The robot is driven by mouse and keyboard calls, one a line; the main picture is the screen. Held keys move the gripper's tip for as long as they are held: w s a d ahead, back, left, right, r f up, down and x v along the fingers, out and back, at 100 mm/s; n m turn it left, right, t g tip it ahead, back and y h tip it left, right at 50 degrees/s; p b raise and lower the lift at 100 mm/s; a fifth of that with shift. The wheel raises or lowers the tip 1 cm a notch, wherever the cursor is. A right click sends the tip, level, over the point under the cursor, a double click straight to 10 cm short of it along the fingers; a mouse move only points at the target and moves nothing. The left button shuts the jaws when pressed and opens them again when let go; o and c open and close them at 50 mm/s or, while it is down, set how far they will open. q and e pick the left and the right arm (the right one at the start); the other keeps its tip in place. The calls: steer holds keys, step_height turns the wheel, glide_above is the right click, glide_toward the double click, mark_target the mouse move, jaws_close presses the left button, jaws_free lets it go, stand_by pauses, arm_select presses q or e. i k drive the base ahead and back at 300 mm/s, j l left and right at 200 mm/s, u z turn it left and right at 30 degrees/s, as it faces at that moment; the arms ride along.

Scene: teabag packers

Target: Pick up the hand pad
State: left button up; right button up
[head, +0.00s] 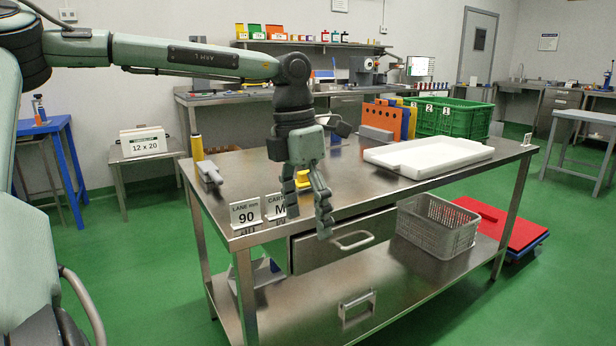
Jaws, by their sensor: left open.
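I cannot surely tell which thing is the hand pad. A small grey item (209,172) lies on the left end of the steel table (250,180), near a yellow upright cylinder (197,147), and may be it. My right gripper is not in view.
Cards reading 90 (245,215) and M (278,208) stand at the front left corner. A white tray (428,157), orange panel (378,122) and green crate (455,118) occupy the table's right and back. A drawer (345,240) sits below; a grey basket (437,227) stands on the lower shelf.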

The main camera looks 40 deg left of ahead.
mark_target(303, 186)
steer(key=i+j, duration=0.45)
steer(key=j, duration=0.15)
steer(key=i+j, duration=0.5)
